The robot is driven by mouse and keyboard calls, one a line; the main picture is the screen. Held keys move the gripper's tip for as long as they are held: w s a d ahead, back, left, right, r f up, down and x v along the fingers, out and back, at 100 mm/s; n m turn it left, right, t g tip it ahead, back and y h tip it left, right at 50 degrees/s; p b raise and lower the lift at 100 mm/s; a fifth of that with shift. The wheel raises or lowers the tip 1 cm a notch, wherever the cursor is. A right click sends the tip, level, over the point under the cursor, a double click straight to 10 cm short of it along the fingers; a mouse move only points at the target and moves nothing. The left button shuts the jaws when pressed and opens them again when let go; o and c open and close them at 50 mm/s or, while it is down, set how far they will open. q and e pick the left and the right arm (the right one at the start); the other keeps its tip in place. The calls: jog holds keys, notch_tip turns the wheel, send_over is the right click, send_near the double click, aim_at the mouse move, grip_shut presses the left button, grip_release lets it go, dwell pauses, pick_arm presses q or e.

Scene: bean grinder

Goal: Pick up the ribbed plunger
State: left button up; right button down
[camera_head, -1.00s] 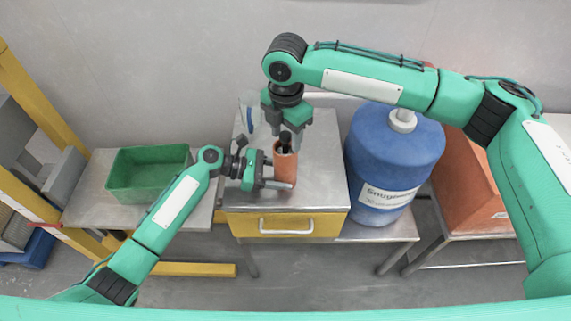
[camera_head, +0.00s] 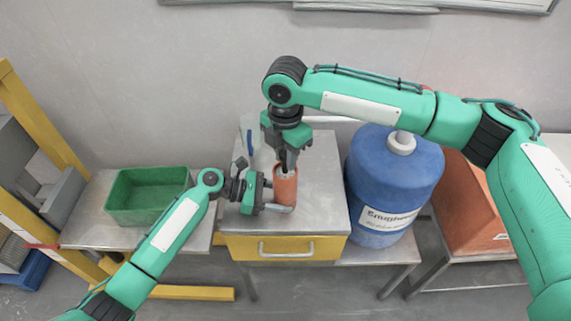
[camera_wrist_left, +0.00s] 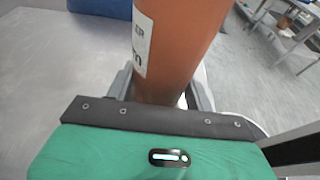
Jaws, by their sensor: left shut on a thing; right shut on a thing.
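The orange-brown grinder cylinder (camera_head: 285,189) stands upright on the metal cabinet top, and its body with a white label fills the top middle of the left wrist view (camera_wrist_left: 176,45). My left gripper (camera_head: 279,197) is shut around its lower part from the left. My right gripper (camera_head: 287,165) points down at the cylinder's open top and is shut on the plunger. The plunger is almost entirely hidden by the fingers and the cylinder, so its ribs cannot be made out.
The steel cabinet (camera_head: 325,190) has a yellow drawer below. A blue barrel (camera_head: 393,185) stands close on its right. A green bin (camera_head: 112,197) is on a side table to the left. A clear bluish item stands at the cabinet's back left. The cabinet's right front is free.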

notch_tip(320, 180, up, 17)
jog(key=shift+f, duration=0.15)
pick_arm(q)
jog(key=o, duration=0.9)
jog(key=shift+c, duration=0.2)
